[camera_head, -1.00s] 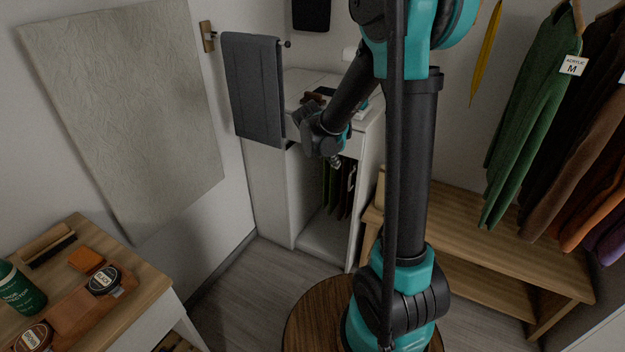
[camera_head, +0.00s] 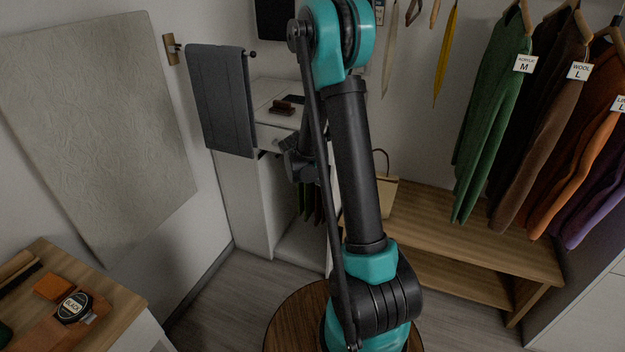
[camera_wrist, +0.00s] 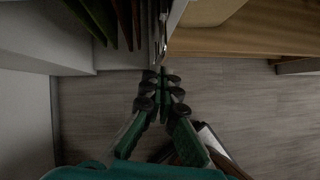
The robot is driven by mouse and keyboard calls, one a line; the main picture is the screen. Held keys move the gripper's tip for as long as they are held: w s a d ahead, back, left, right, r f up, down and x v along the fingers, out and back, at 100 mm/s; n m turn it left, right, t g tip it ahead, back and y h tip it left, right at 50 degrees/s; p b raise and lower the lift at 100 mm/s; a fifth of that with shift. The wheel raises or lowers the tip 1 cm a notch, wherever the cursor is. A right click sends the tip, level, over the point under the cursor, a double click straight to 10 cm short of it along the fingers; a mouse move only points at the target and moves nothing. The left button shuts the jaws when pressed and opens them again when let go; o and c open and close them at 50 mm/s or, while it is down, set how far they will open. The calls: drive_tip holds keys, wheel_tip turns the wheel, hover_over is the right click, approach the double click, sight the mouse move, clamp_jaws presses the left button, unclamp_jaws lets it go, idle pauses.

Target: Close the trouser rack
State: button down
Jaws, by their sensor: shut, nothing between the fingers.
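The trouser rack (camera_wrist: 160,42) shows in the wrist view as a narrow metal rail at the top centre, beside dark green and brown hanging trousers (camera_wrist: 112,18). In the head view the trousers (camera_head: 311,208) hang low in the white cabinet, partly covered by my arm. How far the rack stands out cannot be told. My gripper (camera_wrist: 163,76) is shut and empty, its fingertips together just below the near end of the rail in the wrist view. Contact with the rail is unclear. In the head view my arm hides the fingertips.
The white cabinet (camera_head: 240,200) stands behind my arm, with a grey cloth (camera_head: 222,100) hanging at its left. A wooden bench (camera_head: 460,230) is to the right, under hanging sweaters (camera_head: 490,120). A side table (camera_head: 110,310) is at lower left. Grey floor (camera_wrist: 95,120) lies open below the gripper.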

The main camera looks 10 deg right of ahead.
drive_tip(key=shift+w+d+f, duration=0.35)
drive_tip(key=shift+w+d, duration=0.2)
drive_tip(key=shift+d, duration=0.05)
drive_tip(key=shift+w+d, duration=0.65)
drive_tip(key=shift+w, duration=0.3)
drive_tip(key=shift+r, duration=0.1)
drive_tip(key=s+a+f+v, duration=0.1)
drive_tip(key=s+v, duration=0.1)
drive_tip(key=v, duration=1.1)
drive_tip(key=s+f+m+y, duration=0.2)
drive_tip(key=s+m+y, duration=0.2)
drive_tip(key=s+m, duration=2.2)
drive_tip(key=shift+s+a+f+y, duration=0.25)
drive_tip(key=shift+s+a+y, duration=0.15)
drive_tip(key=shift+s, duration=0.5)
